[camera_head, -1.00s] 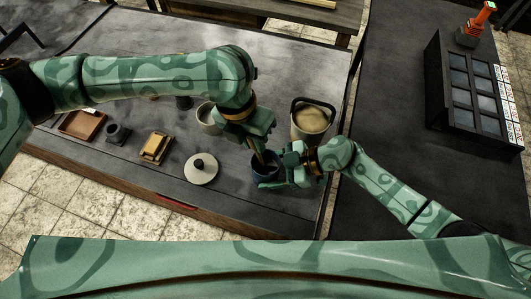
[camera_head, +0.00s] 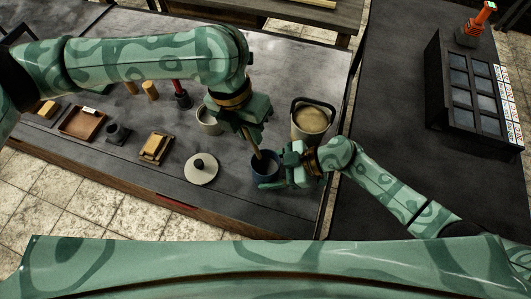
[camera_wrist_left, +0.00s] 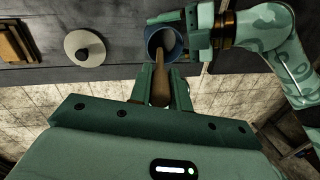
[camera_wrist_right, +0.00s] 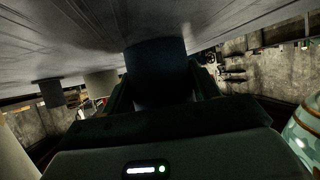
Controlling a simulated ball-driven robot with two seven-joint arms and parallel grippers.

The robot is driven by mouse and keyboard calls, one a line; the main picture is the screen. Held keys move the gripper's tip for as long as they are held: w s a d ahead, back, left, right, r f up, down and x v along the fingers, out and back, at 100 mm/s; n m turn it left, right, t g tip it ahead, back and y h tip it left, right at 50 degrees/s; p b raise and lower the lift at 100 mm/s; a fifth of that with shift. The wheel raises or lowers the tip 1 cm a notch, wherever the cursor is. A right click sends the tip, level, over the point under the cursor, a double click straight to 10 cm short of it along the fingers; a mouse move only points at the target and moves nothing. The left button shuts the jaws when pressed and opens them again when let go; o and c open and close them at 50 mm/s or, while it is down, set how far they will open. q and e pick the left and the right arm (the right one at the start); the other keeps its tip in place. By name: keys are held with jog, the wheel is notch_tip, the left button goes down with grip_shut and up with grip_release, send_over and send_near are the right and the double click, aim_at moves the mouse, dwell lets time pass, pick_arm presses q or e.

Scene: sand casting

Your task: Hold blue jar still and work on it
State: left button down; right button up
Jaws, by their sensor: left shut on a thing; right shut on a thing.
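The blue jar (camera_head: 265,164) stands on the dark table near its right end, open at the top. It also shows in the left wrist view (camera_wrist_left: 152,38) and, dark, in the right wrist view (camera_wrist_right: 155,65). My right gripper (camera_head: 278,178) is shut on the jar's side from the right. My left gripper (camera_head: 252,133) is above the jar, shut on a wooden-handled tool (camera_wrist_left: 160,85). The tool points down into the jar mouth; its lower end is inside, and I cannot tell whether it touches the jar.
A pale round lid with a black knob (camera_head: 201,168) lies left of the jar. A pale pot (camera_head: 209,119) and a handled bucket of sandy material (camera_head: 312,121) stand behind. A wooden block (camera_head: 154,148), dark cup (camera_head: 117,133) and brown tray (camera_head: 83,121) sit further left.

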pick_arm(q)
jog(key=shift+r, duration=2.5)
pick_arm(e)
jog(key=o, duration=0.5)
jog(key=shift+r, duration=0.1)
jog(key=shift+r, duration=0.65)
jog(key=shift+o, duration=0.3)
jog(key=o, duration=0.5)
jog(key=shift+o, duration=0.4)
